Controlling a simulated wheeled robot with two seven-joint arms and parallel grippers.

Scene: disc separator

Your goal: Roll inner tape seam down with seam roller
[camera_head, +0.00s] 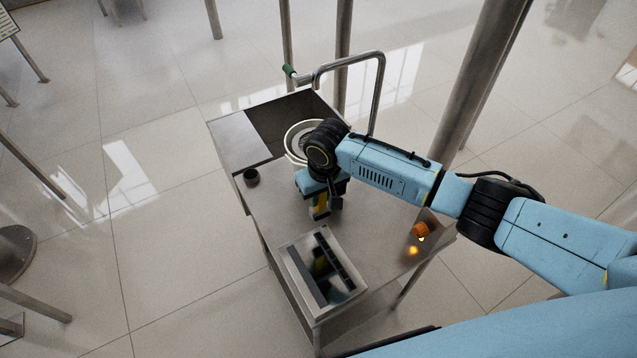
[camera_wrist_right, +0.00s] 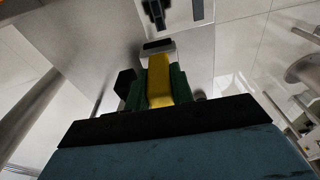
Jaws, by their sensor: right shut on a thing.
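My right gripper (camera_head: 320,205) points down over the metal cart and is shut on a yellow-handled tool, likely the seam roller (camera_head: 321,212). In the right wrist view, the yellow handle (camera_wrist_right: 160,78) sits between the green finger pads of the gripper (camera_wrist_right: 158,92), with a grey and black head (camera_wrist_right: 158,47) beyond them. I cannot tell whether that head touches anything. A white ring-shaped part (camera_head: 291,143) stands behind the gripper, partly hidden by my right wrist. The tape seam cannot be made out. My left gripper is out of view.
The cart top (camera_head: 262,208) carries a tray (camera_head: 292,270) with dark bars at the near end, a small black cup (camera_head: 251,177) at the left edge and an orange object (camera_head: 420,230) at the right. A bent metal pipe (camera_head: 382,85) rises at the far end.

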